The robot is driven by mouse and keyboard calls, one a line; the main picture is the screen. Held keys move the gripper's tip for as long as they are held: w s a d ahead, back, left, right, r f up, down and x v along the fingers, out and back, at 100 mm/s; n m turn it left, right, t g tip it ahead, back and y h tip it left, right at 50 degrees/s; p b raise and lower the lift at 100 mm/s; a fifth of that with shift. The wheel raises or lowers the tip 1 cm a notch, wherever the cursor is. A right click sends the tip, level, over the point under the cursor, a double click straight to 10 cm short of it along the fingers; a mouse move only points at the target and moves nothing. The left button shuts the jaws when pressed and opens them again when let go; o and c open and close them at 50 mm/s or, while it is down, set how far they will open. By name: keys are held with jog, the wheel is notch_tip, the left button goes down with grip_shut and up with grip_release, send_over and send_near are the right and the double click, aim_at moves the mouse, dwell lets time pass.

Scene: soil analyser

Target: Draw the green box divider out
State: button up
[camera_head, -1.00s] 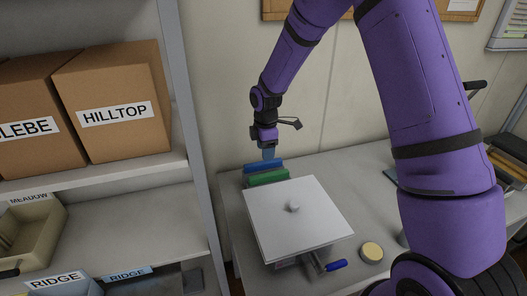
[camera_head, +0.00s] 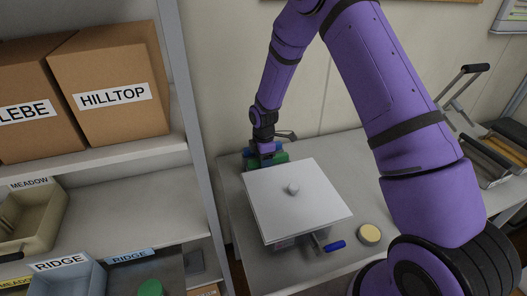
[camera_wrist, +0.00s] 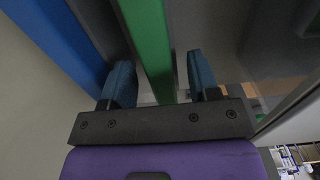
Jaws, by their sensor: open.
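The green divider (camera_wrist: 148,40) shows in the wrist view as an upright bar running between the two blue fingertips of my gripper (camera_wrist: 160,82). The fingers are spread, with a gap on either side of the green bar. A blue divider (camera_wrist: 55,35) stands parallel to the green one, outside the left finger. It is mostly hidden in the head view.
The white square-lidded analyser (camera_head: 300,215) with a knob stands just in front of my gripper. Shelves with HILLTOP box (camera_head: 115,120) and labelled bins stand left. The wall is close behind.

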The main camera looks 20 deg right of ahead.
jog(key=shift+f, duration=0.3)
grip_shut()
jog(key=c, duration=0.9)
grip_release()
grip_shut()
jog(key=shift+r, duration=0.8)
notch_tip(320, 180, up, 9)
dwell(0.8)
